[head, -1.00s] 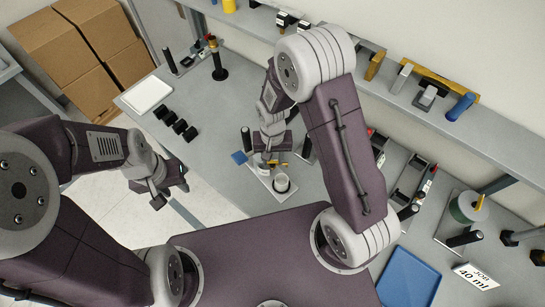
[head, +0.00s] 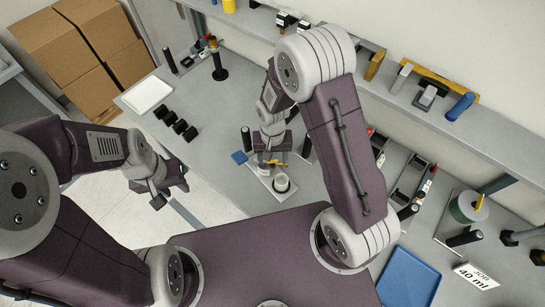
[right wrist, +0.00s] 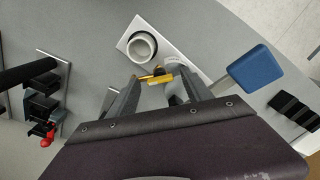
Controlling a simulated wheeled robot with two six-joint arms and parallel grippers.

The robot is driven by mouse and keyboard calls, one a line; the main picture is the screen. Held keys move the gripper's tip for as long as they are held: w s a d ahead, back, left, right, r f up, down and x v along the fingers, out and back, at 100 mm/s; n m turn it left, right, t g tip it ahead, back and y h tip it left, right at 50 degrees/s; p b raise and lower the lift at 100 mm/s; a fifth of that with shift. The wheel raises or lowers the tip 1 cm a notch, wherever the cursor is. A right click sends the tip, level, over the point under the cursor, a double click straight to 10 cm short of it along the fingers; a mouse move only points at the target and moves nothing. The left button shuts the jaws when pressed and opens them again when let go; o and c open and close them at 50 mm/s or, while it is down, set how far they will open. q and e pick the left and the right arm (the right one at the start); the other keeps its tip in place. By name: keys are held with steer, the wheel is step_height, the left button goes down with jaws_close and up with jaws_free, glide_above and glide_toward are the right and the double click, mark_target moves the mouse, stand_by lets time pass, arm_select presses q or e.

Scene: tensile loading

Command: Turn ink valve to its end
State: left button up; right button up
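The ink valve's yellow lever (right wrist: 155,78) lies crosswise between my right gripper's fingers in the right wrist view. It also shows in the head view (head: 278,163), below the gripper. The lever sits by a pale rounded body, partly hidden by the right finger. My right gripper (right wrist: 159,76) is open, its fingers standing apart on either side of the lever; whether a fingertip touches it I cannot tell. A white cup (right wrist: 142,46) stands on the white base plate (right wrist: 187,48) beside the valve. My left gripper (head: 160,195) hangs away at the left over the floor; its fingers are unclear.
A blue pad (right wrist: 254,68) lies near the plate. Several black blocks (head: 175,122) and a white tray (head: 149,94) are on the bench at left. A shelf (head: 440,108) runs behind.

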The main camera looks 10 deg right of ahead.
steer(key=shift+w+r, duration=0.1)
steer(key=shift+r, duration=0.35)
step_height(320, 180, up, 8)
steer(key=b, duration=0.1)
steer(key=shift+r, duration=0.1)
